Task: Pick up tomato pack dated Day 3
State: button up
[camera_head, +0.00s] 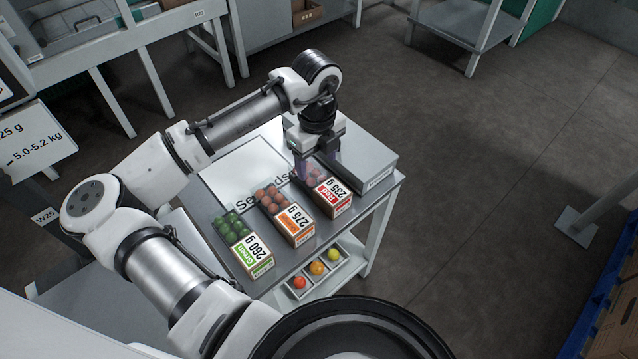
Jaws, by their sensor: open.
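Three tomato packs stand in a row on a grey table (215,258). The green pack (246,246) is labelled 260 g, the orange pack (287,218) 275 g and the red pack (328,193) 235 g. No "Day 3" date is readable on any label; the smaller print is too small to read. My gripper (308,168) points down at the back of the red pack and partly hides its tomatoes. It is open. I cannot tell whether its fingers touch the pack or stand around it.
A white board reading "Seconds" (245,170) lies behind the packs. A grey box (365,160) stands right of the red pack. A divided tray (322,283) with red, orange and yellow-green tomatoes is below the tabletop's front edge. Open floor (480,170) lies to the right.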

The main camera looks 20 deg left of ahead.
aim_at(316, 175)
jog(key=shift+a+f+p, duration=0.15)
jog(key=shift+f+p, duration=0.15)
jog(key=shift+f, duration=2.7)
jog(key=c, duration=0.8)
jog(key=shift+c, duration=0.4)
jog(key=shift+r, duration=0.15)
